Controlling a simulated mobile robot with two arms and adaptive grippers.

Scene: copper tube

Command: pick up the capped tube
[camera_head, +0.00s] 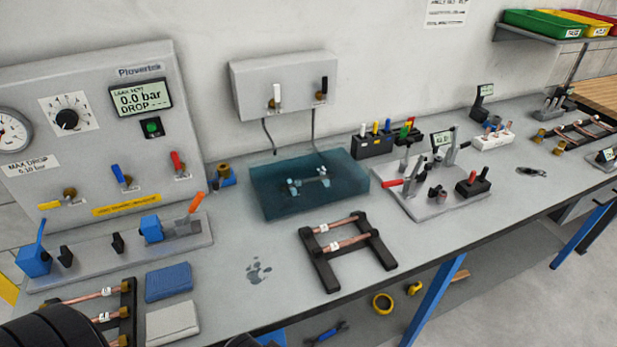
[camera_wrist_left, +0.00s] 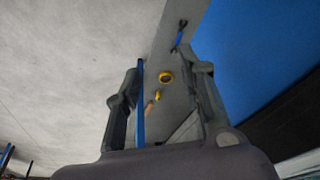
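Two copper tubes with white labels, an upper one (camera_head: 335,226) and a lower one (camera_head: 335,245), lie across a black rack (camera_head: 319,268) at the middle of the bench. More labelled copper tubes (camera_head: 90,297) lie on another black rack (camera_head: 129,303) at the lower left, partly hidden by a dark part of my arm. I cannot tell which tube is capped. In the left wrist view my left gripper (camera_wrist_left: 169,72) has its fingers apart with nothing between them. It points toward the area under the bench, away from the tubes. My right gripper is not seen.
A transparent blue water tank (camera_head: 310,190) stands behind the middle rack. A test panel (camera_head: 95,130) and a clamp fixture (camera_head: 120,245) stand at the left. A blue sponge (camera_head: 168,281) and grey cloth (camera_head: 172,322) lie near the front. A clamp station (camera_head: 435,190) stands right.

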